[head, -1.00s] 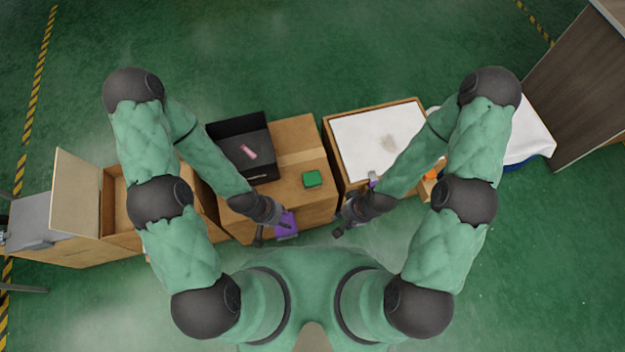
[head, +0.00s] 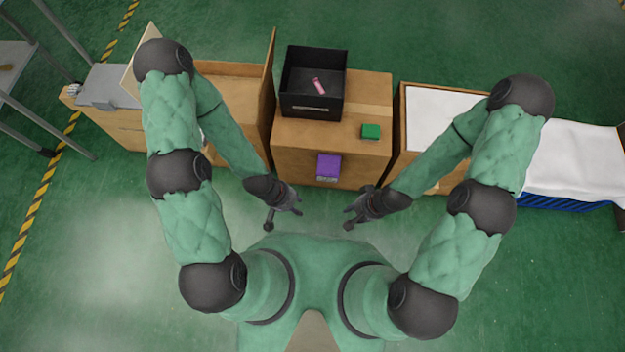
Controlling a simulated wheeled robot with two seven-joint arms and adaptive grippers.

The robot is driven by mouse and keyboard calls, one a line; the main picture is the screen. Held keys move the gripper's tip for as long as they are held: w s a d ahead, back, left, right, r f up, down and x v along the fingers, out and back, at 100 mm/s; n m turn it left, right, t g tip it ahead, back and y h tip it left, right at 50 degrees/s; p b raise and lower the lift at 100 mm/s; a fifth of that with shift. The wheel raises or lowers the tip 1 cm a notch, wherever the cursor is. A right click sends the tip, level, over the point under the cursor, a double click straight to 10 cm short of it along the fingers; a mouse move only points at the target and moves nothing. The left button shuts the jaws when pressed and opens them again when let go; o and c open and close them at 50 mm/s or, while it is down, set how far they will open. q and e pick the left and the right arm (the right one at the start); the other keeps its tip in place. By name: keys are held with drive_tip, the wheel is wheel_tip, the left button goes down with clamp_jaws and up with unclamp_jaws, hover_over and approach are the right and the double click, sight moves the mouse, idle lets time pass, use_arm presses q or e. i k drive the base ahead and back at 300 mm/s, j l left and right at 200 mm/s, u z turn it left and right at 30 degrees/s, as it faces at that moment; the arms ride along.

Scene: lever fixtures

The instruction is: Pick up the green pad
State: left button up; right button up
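The green pad (head: 371,131) lies on the right part of the cardboard box top (head: 340,148), near its right edge. My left gripper (head: 284,214) hangs in front of the box, to the lower left of the pad. Its fingers look spread and nothing shows between them. My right gripper (head: 353,212) is in front of the box, below the pad in the picture and apart from it. Its fingers look spread and empty.
A black open bin (head: 312,104) with a pink item (head: 319,86) stands on the box. An open wooden box (head: 237,110) stands left. A white-topped crate (head: 430,112) stands right. Green floor (head: 120,275) is clear.

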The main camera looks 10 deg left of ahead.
sight(372, 132)
drive_tip(key=k+j, duration=0.2)
drive_tip(key=k, duration=0.35)
drive_tip(key=k+j, duration=0.2)
drive_tip(key=k, duration=0.35)
